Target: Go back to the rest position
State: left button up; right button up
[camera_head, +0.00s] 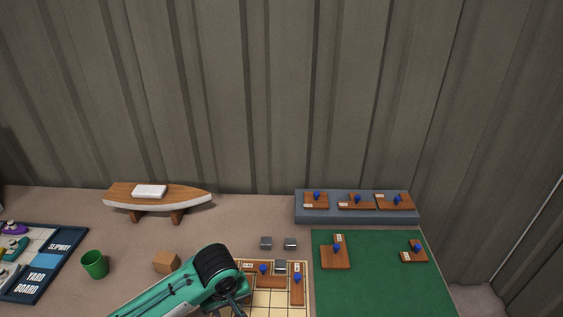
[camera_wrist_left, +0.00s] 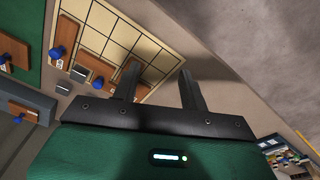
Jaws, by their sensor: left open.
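My left arm, green with a black joint, comes in from the lower left in the head view. My left gripper (camera_head: 236,303) hangs at its end over the near left part of the gridded board (camera_head: 265,302). In the left wrist view the two dark fingers of the left gripper (camera_wrist_left: 160,86) stand apart with nothing between them. The gridded board (camera_wrist_left: 119,38) lies beyond them with brown blocks on it. My right gripper is not in either view.
Brown plates with blue knobs lie on the board, the green mat (camera_head: 375,290) and the grey-blue stand (camera_head: 350,215). Grey cubes (camera_head: 266,242), a wooden block (camera_head: 166,262), a green cup (camera_head: 94,264), a model boat (camera_head: 160,197) and a yard board (camera_head: 62,262) share the table. A corrugated wall stands behind.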

pick_arm(q)
jog(key=s+d+f+m+t+h, duration=0.1)
jog(key=s+m+h, duration=0.1)
jog(key=s, duration=0.2)
jog(key=s+d+f+m+h, duration=0.1)
jog(key=s+m, duration=0.1)
jog(key=s, duration=0.2)
jog(key=s+a+f+m+t+y, duration=0.1)
jog(key=s+a+m+y, duration=0.15)
jog(key=s+a, duration=0.95)
notch_tip(320, 180, down, 33)
jog(key=s+g, duration=0.1)
jog(key=s+a+f, duration=0.1)
jog(key=s+f, duration=0.8)
jog(key=s+a+f+g, duration=0.1)
jog(key=s+a+f, duration=0.1)
jog(key=s+f, duration=0.6)
jog(key=shift+s+a+f+m, duration=0.25)
jog(key=shift+s+f+m, duration=0.15)
jog(key=shift+s, duration=0.4)
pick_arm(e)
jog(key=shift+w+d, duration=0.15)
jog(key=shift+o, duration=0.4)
